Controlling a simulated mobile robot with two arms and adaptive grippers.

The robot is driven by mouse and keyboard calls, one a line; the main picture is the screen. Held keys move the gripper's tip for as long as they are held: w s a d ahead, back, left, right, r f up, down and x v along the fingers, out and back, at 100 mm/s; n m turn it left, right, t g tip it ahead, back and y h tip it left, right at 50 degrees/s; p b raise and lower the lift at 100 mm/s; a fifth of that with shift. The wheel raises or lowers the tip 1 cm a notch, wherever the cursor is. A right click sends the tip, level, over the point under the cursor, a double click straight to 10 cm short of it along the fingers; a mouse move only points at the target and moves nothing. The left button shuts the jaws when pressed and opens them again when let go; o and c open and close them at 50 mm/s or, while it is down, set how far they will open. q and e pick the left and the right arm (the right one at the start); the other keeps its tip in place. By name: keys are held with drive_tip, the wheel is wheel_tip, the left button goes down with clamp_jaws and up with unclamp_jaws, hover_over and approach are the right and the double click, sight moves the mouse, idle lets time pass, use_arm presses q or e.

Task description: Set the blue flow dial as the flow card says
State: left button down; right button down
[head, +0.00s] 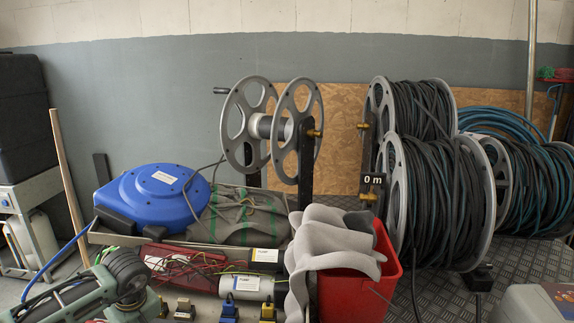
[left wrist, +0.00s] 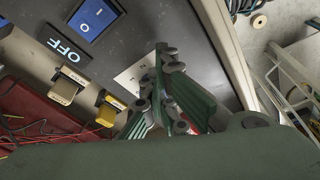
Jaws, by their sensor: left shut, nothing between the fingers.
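I cannot make out a blue flow dial or a flow card for certain in either view. My left gripper (left wrist: 163,62) is shut and empty in the left wrist view. Its fingers are over a white plate (left wrist: 132,76) on a dark panel (left wrist: 195,62) and hide part of it. A blue rocker switch (left wrist: 96,17) with an OFF label (left wrist: 64,46) is at the upper left of that view. In the head view my left arm (head: 88,298) comes in at the lower left. My right gripper is not in view.
Small blue (head: 229,312) and yellow (head: 267,310) fittings line the front edge. A red bucket (head: 352,295) with draped grey cloth (head: 335,248) stands right of them. Behind are a blue reel (head: 152,198), an empty grey reel (head: 238,120) and full hose reels (head: 440,195).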

use_arm(q)
drive_tip(key=shift+s+d, duration=0.25)
drive_tip(key=shift+s, duration=0.05)
wheel_tip(320, 180, up, 6)
drive_tip(key=p, duration=0.4)
idle(0.3)
